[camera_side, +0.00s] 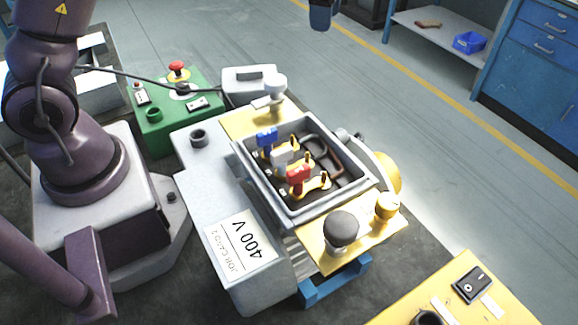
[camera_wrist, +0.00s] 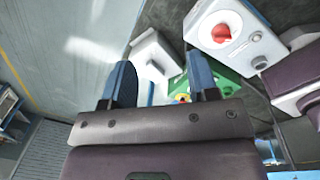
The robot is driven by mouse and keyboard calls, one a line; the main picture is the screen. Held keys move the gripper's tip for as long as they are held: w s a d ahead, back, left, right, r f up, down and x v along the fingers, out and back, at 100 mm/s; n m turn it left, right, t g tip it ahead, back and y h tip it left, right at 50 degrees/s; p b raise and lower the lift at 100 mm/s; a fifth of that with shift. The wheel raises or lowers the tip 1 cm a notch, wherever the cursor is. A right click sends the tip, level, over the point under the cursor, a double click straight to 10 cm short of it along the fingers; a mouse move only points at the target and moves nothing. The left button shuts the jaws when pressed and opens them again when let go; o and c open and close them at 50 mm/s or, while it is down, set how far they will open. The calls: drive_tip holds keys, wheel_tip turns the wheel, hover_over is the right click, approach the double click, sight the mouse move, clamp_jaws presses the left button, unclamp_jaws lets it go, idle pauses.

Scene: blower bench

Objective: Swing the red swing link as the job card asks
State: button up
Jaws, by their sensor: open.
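The red swing link (camera_side: 298,175) sits in the open grey terminal box (camera_side: 243,163), nearest the front of a row. A white link (camera_side: 281,157) and a blue link (camera_side: 266,137) lie behind it. Brass-coloured strips and posts show beside the links. The job card (camera_side: 240,247) on the grey housing reads "400 V" and "JOB CARD 2", upside down in the side view. My gripper (camera_wrist: 158,68) is open and empty in the wrist view, its two dark blue fingers apart. The links cannot be made out in the wrist view.
A dark knob (camera_side: 342,229) and a yellow knob (camera_side: 386,207) stand at the box's front end. A pale knob (camera_side: 275,86) rises behind. A green control box (camera_side: 165,135) with a red button (camera_side: 178,67) stands back left. A yellow surface (camera_side: 405,307) is front right.

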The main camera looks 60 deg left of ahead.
drive_tip(key=s+d+r+m, duration=0.2)
drive_tip(key=d+r+m, duration=0.15)
drive_tip(key=d, duration=0.45)
drive_tip(key=s+d+r+m, duration=0.2)
drive_tip(key=d+m, duration=0.3)
drive_tip(key=d, duration=0.2)
wheel_tip(320, 180, up, 6)
drive_tip(key=m, duration=3.5)
hover_over(299, 169)
drive_tip(key=shift+m+g+h, duration=0.25)
drive_tip(key=shift+g+h, duration=0.05)
wheel_tip(299, 169, down, 13)
drive_tip(key=shift+r, duration=0.1)
drive_tip(key=c, duration=0.9)
